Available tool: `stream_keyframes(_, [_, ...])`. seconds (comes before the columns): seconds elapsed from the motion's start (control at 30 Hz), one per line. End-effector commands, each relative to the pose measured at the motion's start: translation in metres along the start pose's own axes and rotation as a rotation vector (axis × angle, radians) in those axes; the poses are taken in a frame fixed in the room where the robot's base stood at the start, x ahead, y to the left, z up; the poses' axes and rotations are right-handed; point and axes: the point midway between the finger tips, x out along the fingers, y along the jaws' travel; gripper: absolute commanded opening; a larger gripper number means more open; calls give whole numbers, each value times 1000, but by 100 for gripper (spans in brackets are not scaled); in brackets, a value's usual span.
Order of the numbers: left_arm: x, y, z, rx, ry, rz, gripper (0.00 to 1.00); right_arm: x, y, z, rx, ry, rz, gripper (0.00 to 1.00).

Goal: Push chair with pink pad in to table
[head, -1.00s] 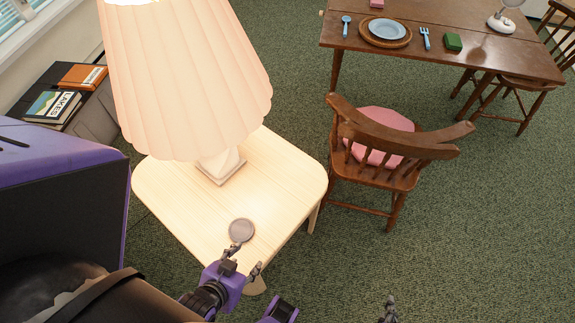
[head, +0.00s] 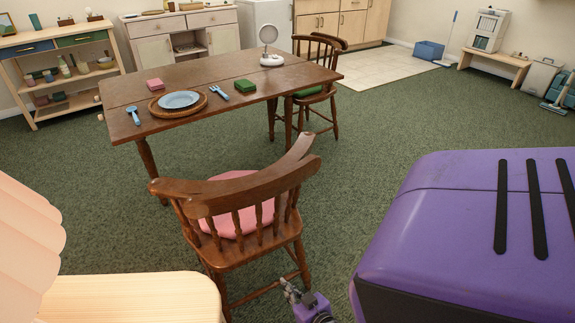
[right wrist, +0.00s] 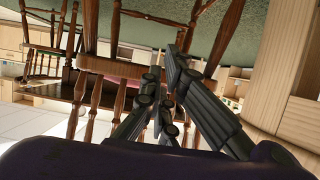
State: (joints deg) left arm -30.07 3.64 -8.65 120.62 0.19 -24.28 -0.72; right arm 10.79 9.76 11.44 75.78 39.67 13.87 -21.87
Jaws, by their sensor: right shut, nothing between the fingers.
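The brown wooden chair (head: 188,188) with the pink pad (head: 238,205) stands in front of the brown table (head: 215,72), its backrest toward me. A strip of carpet shows between the chair and the table. My right gripper (head: 290,288) is low by the chair's rear right leg in the head view. In the right wrist view its dark fingers (right wrist: 164,82) are shut and empty close to the chair's wooden spindles and rail (right wrist: 125,68). I cannot tell whether they touch. My left gripper is not in view.
A pale side table (head: 135,298) and a lamp shade (head: 25,235) are close on the left. The table holds a blue plate (head: 179,100), cutlery and a round mirror (head: 268,36). A chair with a green pad (head: 309,92) stands at the far side. Carpet is clear around.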

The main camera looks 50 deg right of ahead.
Motion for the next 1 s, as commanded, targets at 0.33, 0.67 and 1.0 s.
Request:
stream_keyframes(0.33, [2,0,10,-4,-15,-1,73,32,0,-15,-1,4,-1,0])
stream_keyframes(0.67, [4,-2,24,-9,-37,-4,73,69,0,-31,1,2,-1,0])
stream_keyframes(1.0, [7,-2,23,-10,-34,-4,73,98,0,-43,0,1,-1,0])
